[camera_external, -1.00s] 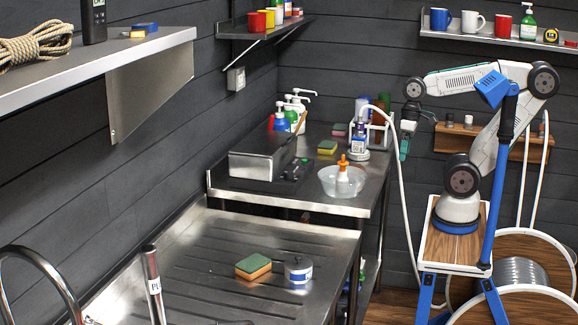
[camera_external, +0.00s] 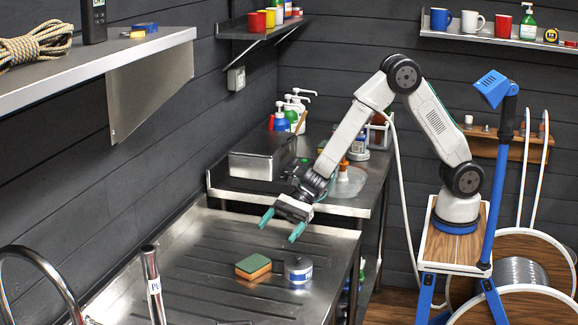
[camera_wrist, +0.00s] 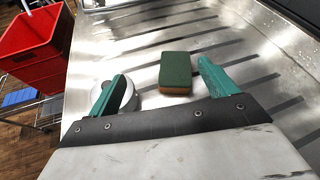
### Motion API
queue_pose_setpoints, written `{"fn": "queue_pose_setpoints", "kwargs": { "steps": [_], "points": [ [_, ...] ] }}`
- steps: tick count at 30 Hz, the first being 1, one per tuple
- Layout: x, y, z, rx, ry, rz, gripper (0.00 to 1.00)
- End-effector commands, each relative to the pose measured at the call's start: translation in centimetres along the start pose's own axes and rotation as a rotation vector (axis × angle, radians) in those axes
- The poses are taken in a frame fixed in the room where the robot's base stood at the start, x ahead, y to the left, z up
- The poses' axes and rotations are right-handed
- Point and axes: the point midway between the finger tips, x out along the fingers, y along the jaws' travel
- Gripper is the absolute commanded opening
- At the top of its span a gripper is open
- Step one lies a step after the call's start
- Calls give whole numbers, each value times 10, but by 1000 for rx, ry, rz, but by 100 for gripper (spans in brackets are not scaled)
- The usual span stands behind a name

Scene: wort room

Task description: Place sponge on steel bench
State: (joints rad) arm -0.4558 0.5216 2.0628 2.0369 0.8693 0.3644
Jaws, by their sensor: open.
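The sponge (camera_external: 253,266), green on top and orange-yellow below, lies flat on the ridged steel bench (camera_external: 200,283). My gripper (camera_external: 282,231) is open and empty above the bench, over and a little behind the sponge. In the wrist view the sponge (camera_wrist: 175,72) shows beyond and between the green fingertips (camera_wrist: 160,85), nearer the right one. The fingers do not touch it.
A second steel counter (camera_external: 350,205) behind holds a metal box (camera_external: 262,157), a clear bowl (camera_external: 345,182) and bottles. A tap pipe (camera_external: 153,285) rises at the front left. A red crate (camera_wrist: 32,42) stands beside the bench. The bench left of the sponge is clear.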

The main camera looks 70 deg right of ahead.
Motion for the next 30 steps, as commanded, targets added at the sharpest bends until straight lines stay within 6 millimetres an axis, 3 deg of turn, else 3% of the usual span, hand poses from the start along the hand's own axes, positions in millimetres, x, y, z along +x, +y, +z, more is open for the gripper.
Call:
{"fn": "queue_pose_setpoints", "kwargs": {
  "steps": [1,3,6,17,24,30],
  "points": [
    [16,0,-16,61,9,-21,85],
    [30,-3,-30,129,17,-52,85],
    [41,-5,-42,184,24,-81,85],
    [75,-10,-49,208,27,-93,85],
    [109,-19,-53,206,25,-91,85],
    [121,-21,-54,206,26,-93,85]
  ]
}}
